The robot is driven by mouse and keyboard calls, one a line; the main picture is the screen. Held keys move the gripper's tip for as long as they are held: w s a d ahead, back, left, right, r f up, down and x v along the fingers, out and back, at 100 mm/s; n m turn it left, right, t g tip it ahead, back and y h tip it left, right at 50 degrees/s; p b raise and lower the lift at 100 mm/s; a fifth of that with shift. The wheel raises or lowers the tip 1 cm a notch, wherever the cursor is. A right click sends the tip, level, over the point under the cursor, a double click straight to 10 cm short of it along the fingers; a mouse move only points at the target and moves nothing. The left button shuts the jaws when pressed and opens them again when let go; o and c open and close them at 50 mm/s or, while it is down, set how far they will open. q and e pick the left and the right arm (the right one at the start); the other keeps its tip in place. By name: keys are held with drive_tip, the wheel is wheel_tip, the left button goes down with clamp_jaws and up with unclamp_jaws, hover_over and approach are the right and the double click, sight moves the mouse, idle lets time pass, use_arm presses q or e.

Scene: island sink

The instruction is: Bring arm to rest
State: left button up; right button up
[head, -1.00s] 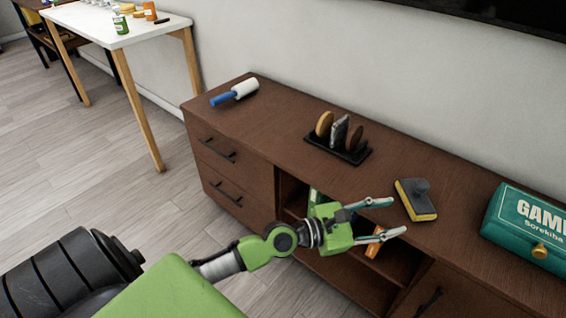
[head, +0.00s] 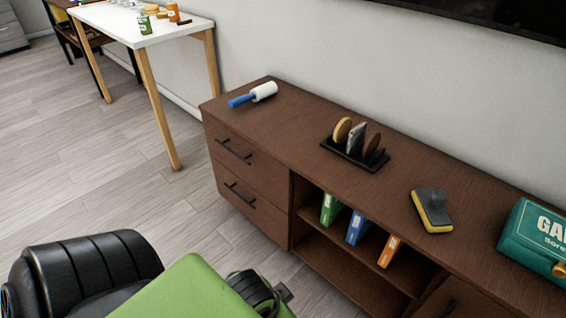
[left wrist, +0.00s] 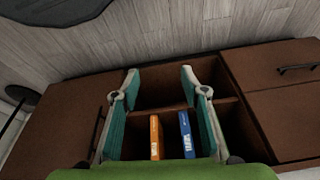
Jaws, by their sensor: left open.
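My left gripper (left wrist: 158,76) shows in the left wrist view with its two fingers spread wide and nothing between them. It faces the open shelves of the brown cabinet (left wrist: 68,125), apart from the books inside. In the head view only a green and black part of my left arm shows at the bottom; the left gripper itself is out of that picture. My right gripper is in neither view.
Green, blue and orange books (head: 390,250) stand in the shelf. A white table (head: 140,25) stands behind.

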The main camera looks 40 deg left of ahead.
use_arm(q)
drive_tip(key=shift+f, duration=0.1)
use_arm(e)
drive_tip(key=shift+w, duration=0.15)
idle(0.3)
